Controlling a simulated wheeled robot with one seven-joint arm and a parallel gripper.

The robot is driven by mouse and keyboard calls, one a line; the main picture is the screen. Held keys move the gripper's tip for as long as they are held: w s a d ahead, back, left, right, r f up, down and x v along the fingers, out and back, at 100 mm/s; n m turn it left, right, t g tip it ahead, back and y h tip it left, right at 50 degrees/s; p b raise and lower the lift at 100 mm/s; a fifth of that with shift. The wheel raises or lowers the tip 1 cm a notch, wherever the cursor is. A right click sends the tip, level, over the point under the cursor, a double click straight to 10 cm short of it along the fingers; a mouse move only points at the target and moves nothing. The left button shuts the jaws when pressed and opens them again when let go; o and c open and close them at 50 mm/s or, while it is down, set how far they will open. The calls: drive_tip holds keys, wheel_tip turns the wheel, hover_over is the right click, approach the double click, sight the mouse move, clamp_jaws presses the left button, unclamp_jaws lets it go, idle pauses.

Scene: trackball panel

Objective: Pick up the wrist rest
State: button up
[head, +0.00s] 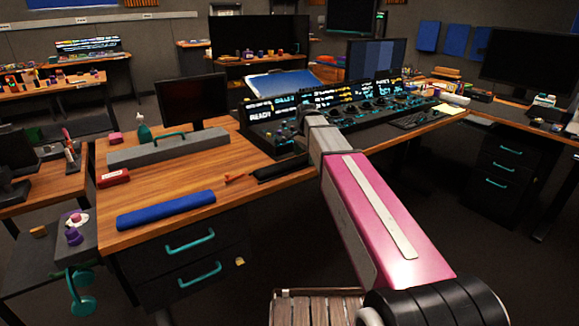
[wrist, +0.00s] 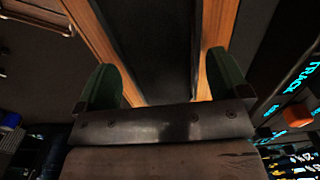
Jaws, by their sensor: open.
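A long blue bar, which looks like the wrist rest (head: 166,209), lies flat near the front left edge of the wooden desk (head: 225,160) in the head view. I do not make it out in the wrist view. My gripper (wrist: 165,78) is open in the wrist view, with a green finger on each side and nothing held between them. In the head view my pink and grey arm reaches toward the console, to the right of the blue bar and well apart from it. The fingers are not clear there.
A long grey case (head: 153,149) with a teal handle lies behind the blue bar. A red box (head: 113,178) sits to its left, and a black object (head: 283,169) lies to the right. The lit console (head: 340,108) stands beyond.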

drive_tip(key=c, duration=1.1)
